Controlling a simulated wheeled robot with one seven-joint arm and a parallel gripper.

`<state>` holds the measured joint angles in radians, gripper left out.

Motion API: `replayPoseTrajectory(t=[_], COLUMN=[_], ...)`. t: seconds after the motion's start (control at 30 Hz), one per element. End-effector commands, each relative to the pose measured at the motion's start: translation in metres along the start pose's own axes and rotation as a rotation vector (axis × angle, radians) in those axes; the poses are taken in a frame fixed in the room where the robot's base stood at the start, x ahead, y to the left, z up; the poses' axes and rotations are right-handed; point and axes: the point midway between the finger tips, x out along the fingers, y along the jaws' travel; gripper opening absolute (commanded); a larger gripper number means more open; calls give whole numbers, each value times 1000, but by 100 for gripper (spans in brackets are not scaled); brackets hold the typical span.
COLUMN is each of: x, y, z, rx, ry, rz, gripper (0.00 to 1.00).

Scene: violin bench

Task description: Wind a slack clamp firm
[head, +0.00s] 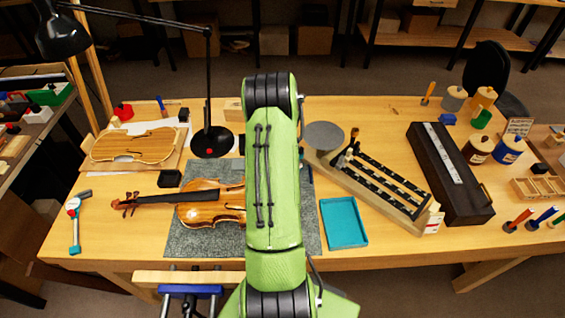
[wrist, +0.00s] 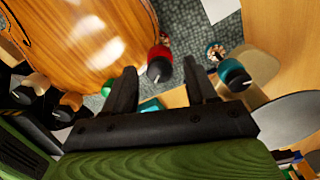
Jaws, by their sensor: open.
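The violin (head: 212,208) lies on a grey mat (head: 185,240), its right part hidden behind my arm in the head view. Its glossy body (wrist: 75,35) fills the upper left of the wrist view. Which clamp is slack does not show. The head view hides my gripper.
A black lamp (head: 211,142) stands behind the violin. A teal tray (head: 344,222) lies right of the mat, near a wooden rack (head: 375,185) and a dark long box (head: 450,175). A wooden violin plate (head: 135,146) lies at left. Bare tabletop shows at front right.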

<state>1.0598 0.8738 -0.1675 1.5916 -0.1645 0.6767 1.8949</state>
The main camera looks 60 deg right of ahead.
Motion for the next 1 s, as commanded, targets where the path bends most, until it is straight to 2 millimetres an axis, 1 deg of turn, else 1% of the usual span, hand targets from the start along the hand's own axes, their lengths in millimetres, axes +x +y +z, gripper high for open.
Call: replayPoseTrajectory(t=[0.07,0.17,0.5,0.63,0.7,0.8,1.0], x=[-3,-18,-113,-141,-151,-157,-158], y=[0,-1,-1,-1,-1,0,0], z=[0,0,0,0,0,0,0], rx=[0,0,0,0,0,1,0], ry=[-1,-2,-2,-1,-1,0,0], rz=[-1,-4,-5,-4,-3,-1,0], gripper=[57,57,57,57,57,57,57])
